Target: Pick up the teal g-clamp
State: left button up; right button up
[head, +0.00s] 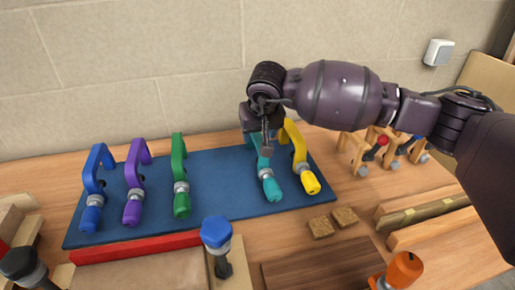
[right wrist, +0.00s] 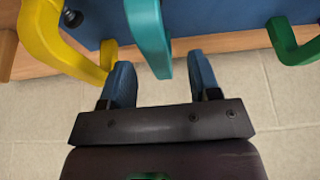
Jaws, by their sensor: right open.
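The teal g-clamp (head: 270,184) lies on the blue mat (head: 225,180), right of its middle, its handle toward the front. My right gripper (head: 266,142) is over the back part of this clamp and hides some of its frame. In the right wrist view, the two blue fingers of my right gripper (right wrist: 160,72) are apart, with the teal g-clamp (right wrist: 149,35) showing between them. I cannot tell whether either finger touches it. My left gripper is not in view.
The yellow clamp (head: 300,158) is close on the right of the teal one. Green (head: 180,175), purple (head: 135,182) and blue (head: 95,188) clamps lie to the left. A wall (head: 140,60) stands behind. Wooden clamps (head: 362,145) are at right. Bare mat shows between green and teal.

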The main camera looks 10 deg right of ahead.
aim_at(258, 136)
jog(key=shift+w+f, duration=0.25)
jog(key=shift+f, duration=0.2)
jog(key=shift+w+f, duration=0.15)
jog(key=shift+f, duration=0.2)
jog(key=b+x, duration=0.1)
jog(key=x, duration=0.3)
jog(key=shift+w+d, duration=0.2)
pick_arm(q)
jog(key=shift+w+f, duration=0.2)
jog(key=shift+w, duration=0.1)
pick_arm(e)
jog(key=shift+r, duration=0.15)
jog(key=shift+c, duration=0.4)
jog(key=c, duration=0.9)
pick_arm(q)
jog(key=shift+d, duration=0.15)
pick_arm(e)
jog(key=shift+o, duration=0.2)
jog(key=shift+r, duration=0.15)
